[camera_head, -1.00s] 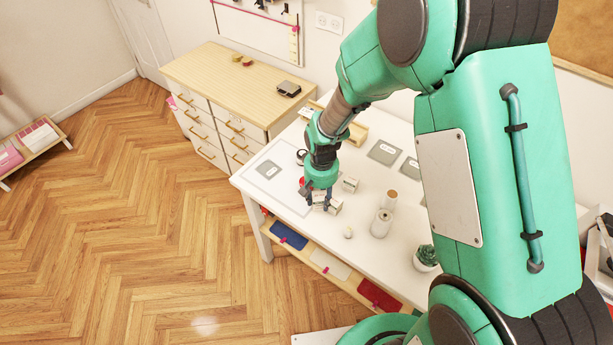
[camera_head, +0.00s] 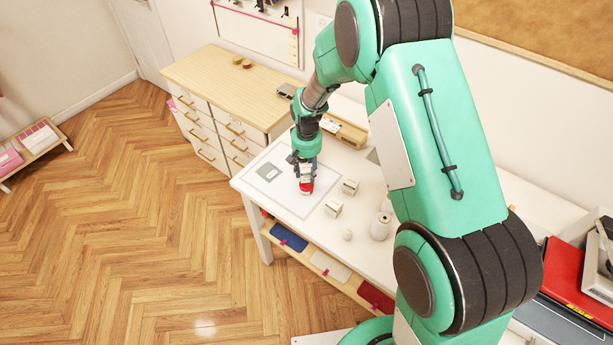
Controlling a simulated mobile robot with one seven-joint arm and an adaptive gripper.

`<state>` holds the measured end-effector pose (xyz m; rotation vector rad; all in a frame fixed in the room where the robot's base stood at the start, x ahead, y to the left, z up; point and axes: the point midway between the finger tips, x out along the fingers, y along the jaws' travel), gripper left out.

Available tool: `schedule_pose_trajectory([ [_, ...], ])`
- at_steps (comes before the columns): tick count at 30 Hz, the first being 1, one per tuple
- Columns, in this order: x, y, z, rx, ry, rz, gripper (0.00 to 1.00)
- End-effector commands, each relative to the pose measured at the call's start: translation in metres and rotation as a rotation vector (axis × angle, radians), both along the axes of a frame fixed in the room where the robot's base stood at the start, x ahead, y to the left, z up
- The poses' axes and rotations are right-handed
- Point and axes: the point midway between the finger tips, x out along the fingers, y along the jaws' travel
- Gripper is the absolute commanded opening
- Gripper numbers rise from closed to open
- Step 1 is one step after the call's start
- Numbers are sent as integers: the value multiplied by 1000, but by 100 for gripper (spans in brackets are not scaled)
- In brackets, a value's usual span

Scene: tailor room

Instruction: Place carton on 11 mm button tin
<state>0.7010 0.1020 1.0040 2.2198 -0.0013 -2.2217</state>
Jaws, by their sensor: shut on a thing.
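My gripper (camera_head: 305,173) points down at the left part of the white table (camera_head: 300,206). It is shut on a small pale carton (camera_head: 306,178), mostly hidden by the fingers. A round red tin (camera_head: 306,188) is directly below the carton. I cannot tell whether the carton touches the tin, and I cannot read the tin's label. Two other small white cartons, a front one (camera_head: 333,208) and a back one (camera_head: 349,187), stand to the right of the gripper.
A grey labelled pad (camera_head: 268,171) lies left of the gripper. A white cylinder (camera_head: 380,227) and a small pale round object (camera_head: 347,235) stand to the right. A wooden tray (camera_head: 350,134) is at the back. A wooden drawer cabinet (camera_head: 215,80) adjoins the table.

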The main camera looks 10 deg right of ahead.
Motion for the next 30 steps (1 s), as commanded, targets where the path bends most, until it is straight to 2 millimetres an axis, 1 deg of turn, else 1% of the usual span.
schedule_pose_trajectory([
  [3,3,1,0,0,-1,0,7],
  [12,3,0,-1,0,0,0,7],
  [14,3,0,-4,0,0,0,7],
  [23,3,0,-32,0,0,0,7],
  [30,3,0,-35,0,-1,0,7],
])
